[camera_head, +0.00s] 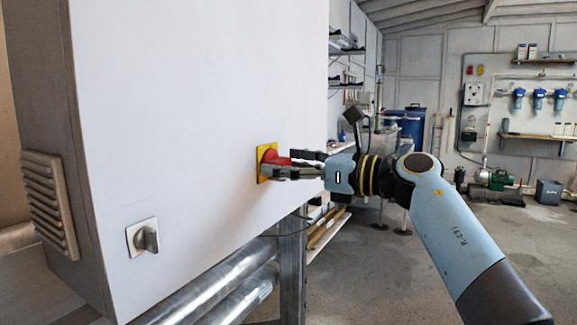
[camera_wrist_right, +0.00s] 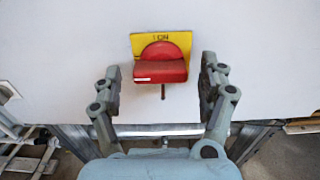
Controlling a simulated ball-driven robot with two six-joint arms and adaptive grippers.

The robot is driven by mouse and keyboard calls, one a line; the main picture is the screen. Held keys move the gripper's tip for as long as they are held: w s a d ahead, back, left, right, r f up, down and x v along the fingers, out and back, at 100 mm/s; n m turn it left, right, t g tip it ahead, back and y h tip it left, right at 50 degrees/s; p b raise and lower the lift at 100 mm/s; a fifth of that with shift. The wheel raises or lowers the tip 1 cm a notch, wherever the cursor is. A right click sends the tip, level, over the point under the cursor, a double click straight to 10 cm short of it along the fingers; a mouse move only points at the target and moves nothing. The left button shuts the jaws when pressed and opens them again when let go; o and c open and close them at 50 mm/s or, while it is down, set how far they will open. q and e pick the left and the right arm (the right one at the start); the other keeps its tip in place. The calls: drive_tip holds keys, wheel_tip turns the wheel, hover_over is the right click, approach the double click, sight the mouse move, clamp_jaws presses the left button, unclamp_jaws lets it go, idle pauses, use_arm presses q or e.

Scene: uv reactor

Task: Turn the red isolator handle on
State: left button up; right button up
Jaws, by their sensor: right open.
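The red isolator handle (camera_head: 271,160) sits on a yellow plate (camera_head: 261,175) on the white cabinet face in the head view. In the right wrist view the red handle (camera_wrist_right: 160,68) is near the centre, its bar lying across the picture, with the yellow plate (camera_wrist_right: 140,42) behind it and lettering at the plate's top. My right gripper (camera_head: 290,164) is at the handle in the head view. In the wrist view its open fingers (camera_wrist_right: 160,85) stand left and right of the handle, with a gap on each side. My left gripper is out of view.
The white cabinet (camera_head: 200,90) fills the left of the head view. A grey knob (camera_head: 147,238) on a pale plate is at its lower left. Metal pipes (camera_head: 215,295) run below. Open floor (camera_head: 370,285) lies to the right.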

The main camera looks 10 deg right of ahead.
drive_tip(key=c, duration=1.2)
drive_tip(key=shift+o, duration=0.2)
drive_tip(key=shift+r+m+p, duration=0.25)
drive_tip(key=shift+m+p, duration=0.35)
drive_tip(key=shift+p, duration=0.3)
drive_tip(key=m+p, duration=0.2)
drive_tip(key=p, duration=0.1)
drive_tip(key=shift+r+m, duration=0.1)
drive_tip(key=shift+m, duration=0.3)
drive_tip(key=shift+f+m+p, duration=0.2)
drive_tip(key=shift+m+p, duration=1.3)
drive_tip(key=shift+p, duration=0.2)
drive_tip(key=o, duration=1.2)
drive_tip(key=shift+c, duration=0.2)
drive_tip(key=shift+d, duration=0.1)
